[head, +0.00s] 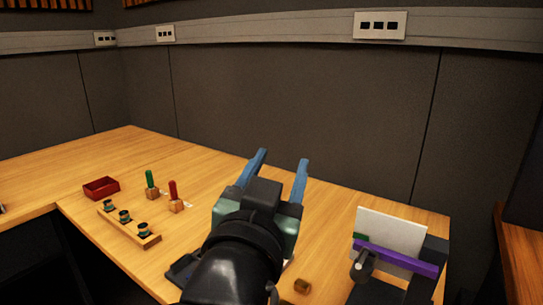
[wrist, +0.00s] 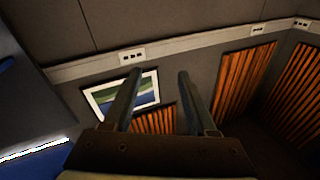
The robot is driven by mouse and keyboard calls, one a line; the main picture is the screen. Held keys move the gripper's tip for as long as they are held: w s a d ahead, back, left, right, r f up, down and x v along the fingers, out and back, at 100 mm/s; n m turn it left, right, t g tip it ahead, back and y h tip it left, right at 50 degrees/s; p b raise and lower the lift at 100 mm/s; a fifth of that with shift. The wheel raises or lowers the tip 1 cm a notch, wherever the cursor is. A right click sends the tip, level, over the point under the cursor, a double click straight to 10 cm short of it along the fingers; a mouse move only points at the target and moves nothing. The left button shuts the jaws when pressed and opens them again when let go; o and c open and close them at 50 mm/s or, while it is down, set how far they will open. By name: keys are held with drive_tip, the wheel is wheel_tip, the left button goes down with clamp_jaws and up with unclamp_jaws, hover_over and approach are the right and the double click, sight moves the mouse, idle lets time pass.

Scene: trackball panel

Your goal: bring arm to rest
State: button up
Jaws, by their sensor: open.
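My gripper (head: 283,168) is raised above the wooden desk in the middle of the head view, its two blue fingers spread apart with nothing between them. In the wrist view my gripper (wrist: 160,96) is also open and empty, with the wall, a framed picture (wrist: 122,97) and orange slatted panels (wrist: 243,80) beyond it. My arm covers part of the desk in the head view, so what lies right beneath it is hidden. No trackball can be made out.
The desk (head: 110,155) holds a red tray (head: 101,187), a wooden strip (head: 148,241) with dark knobs, a green-handled piece (head: 150,180) and a red-handled piece (head: 174,193).

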drive_tip(key=s+a+r+n+t+y+p, duration=0.15)
drive_tip(key=s+r+t, duration=0.25)
drive_tip(key=s+r, duration=0.5)
drive_tip(key=s+d+r+n+t+y+p, duration=0.1)
drive_tip(key=s+r+n+t+y+p, duration=0.3)
drive_tip(key=r, duration=0.9)
wheel_tip(320, 180, up, 17)
drive_tip(key=p, duration=1.5)
drive_tip(key=shift+s+a+f+m+t+h, duration=0.15)
drive_tip(key=shift+a+m+t+h, duration=0.2)
drive_tip(key=shift+h, duration=0.1)
drive_tip(key=shift+c, duration=0.6)
